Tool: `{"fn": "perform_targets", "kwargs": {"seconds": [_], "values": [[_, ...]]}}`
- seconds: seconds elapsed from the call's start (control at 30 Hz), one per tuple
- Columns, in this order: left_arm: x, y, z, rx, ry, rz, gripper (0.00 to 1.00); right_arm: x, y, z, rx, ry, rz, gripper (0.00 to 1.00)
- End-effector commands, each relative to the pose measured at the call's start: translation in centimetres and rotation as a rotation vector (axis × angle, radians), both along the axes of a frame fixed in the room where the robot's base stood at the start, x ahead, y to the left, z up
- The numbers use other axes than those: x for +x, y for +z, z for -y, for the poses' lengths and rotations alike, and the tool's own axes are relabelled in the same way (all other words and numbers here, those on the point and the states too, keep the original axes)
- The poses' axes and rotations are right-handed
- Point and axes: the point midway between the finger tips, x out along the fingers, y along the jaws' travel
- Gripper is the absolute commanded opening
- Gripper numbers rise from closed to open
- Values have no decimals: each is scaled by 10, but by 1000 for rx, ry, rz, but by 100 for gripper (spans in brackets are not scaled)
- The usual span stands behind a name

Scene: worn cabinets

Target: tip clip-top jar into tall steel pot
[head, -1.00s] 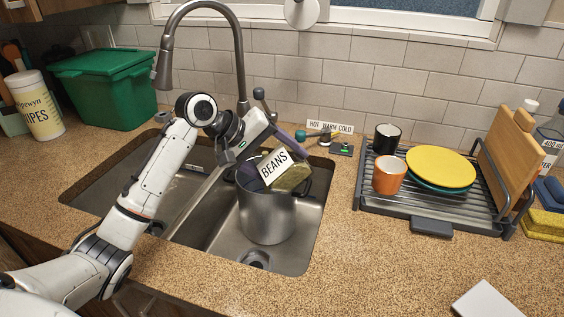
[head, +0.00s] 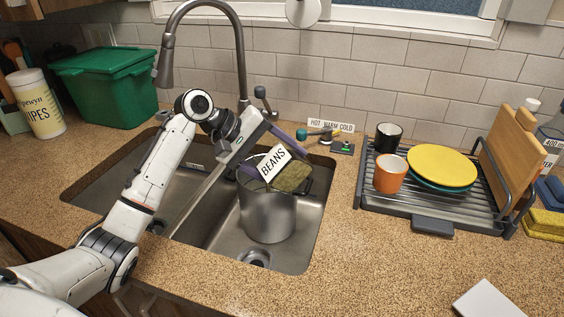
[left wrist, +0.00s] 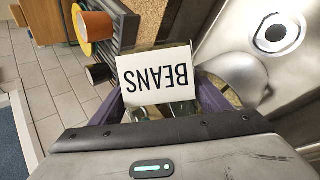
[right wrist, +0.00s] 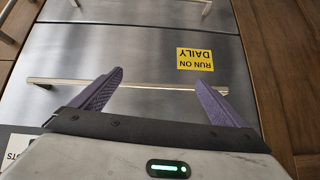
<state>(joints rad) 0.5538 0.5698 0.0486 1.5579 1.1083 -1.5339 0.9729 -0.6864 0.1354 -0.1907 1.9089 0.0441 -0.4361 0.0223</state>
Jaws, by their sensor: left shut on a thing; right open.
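The clip-top jar (head: 291,178) has a white BEANS label and greenish-brown contents. It is tilted steeply over the mouth of the tall steel pot (head: 268,216), which stands upright in the right sink basin. My left gripper (head: 272,163) is shut on the jar from the upper left. In the left wrist view the jar (left wrist: 158,82) sits between the purple fingers, with the pot's side (left wrist: 232,68) behind it. Whether beans have left the jar cannot be seen. My right gripper (right wrist: 150,92) is open and empty before a steel cabinet front, outside the head view.
The tap (head: 242,60) arches behind the left arm. A dish rack (head: 425,200) with cups and plates stands right of the sink. A green bin (head: 100,88) and wipes tub (head: 38,105) are at left. The counter front right of the sink is mostly clear.

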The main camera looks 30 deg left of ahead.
Motion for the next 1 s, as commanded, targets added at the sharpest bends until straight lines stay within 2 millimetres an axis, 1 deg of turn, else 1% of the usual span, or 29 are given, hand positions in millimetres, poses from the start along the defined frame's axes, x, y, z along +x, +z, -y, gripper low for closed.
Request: {"fn": "perform_targets", "kwargs": {"seconds": [0.17, 0.47, 0.7, 1.0], "values": [[2, -1, -2, -60, 0, -29, 33, 0, 0, 0, 0, 0, 0, 95], [2, -2, -2, -68, 0, -35, 33, 0, 0, 0, 0, 0, 0, 95], [4, -4, -5, -149, 0, -81, 33, 0, 0, 0, 0, 0, 0, 95], [4, -3, -6, -155, 1, -84, 33, 0, 0, 0, 0, 0, 1, 95]]}}
